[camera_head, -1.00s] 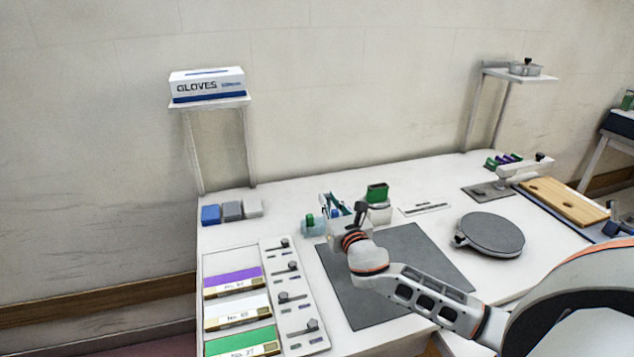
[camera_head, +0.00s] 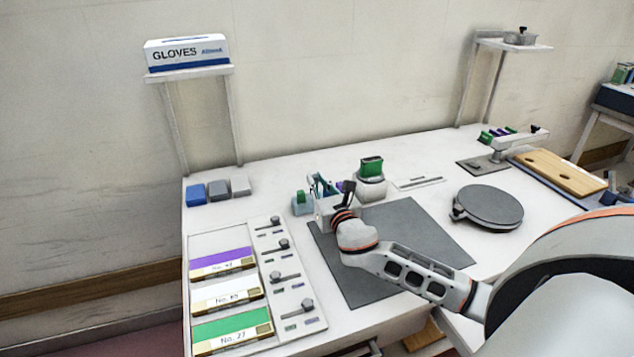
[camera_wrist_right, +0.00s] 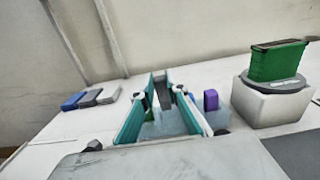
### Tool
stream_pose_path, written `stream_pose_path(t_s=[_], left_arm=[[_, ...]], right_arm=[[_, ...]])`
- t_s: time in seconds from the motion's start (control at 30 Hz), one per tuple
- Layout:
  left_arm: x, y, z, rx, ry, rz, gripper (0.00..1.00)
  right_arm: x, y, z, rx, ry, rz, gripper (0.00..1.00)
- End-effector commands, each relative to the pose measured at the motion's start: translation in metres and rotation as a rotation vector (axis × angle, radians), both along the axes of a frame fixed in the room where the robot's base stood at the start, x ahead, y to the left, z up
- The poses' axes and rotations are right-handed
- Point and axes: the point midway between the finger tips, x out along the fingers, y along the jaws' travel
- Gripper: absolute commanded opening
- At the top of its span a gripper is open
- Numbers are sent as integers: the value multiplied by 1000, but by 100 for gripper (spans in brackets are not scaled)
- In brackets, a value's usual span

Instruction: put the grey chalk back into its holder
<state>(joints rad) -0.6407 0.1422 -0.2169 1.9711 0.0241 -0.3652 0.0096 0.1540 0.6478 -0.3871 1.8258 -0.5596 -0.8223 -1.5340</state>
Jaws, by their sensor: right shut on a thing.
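My right gripper (camera_head: 318,184) shows in the head view at the back of the desk, beside a small translucent pale-teal holder (camera_head: 302,206). In the right wrist view my right gripper (camera_wrist_right: 161,78) has its teal fingers closing toward their tips on a dark grey piece, the grey chalk (camera_wrist_right: 164,90). The holder (camera_wrist_right: 168,126) appears behind and below the fingers, with a green piece and a purple chalk (camera_wrist_right: 211,100) at it. The fingers partly hide the holder. I cannot tell whether the grey chalk touches it. My left gripper is not in view.
A green block on a round-topped white stand (camera_head: 371,184) is close on the right of the gripper. Blue and grey blocks (camera_head: 219,189) sit to the left. A dark mat (camera_head: 400,240) lies under my arm. A grey round plate (camera_head: 490,206) stands farther right.

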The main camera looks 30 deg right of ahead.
Motion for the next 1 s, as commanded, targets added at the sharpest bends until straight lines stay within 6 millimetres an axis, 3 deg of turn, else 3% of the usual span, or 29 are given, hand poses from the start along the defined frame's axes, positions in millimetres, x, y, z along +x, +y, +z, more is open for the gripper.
stream_pose_path(t_s=[0.3, 1.0], left_arm=[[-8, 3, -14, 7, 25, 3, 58], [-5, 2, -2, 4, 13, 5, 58]], right_arm=[[0, 0, -2, 0, -1, 0, 1], [0, 1, -3, 0, 0, 1, 1]])
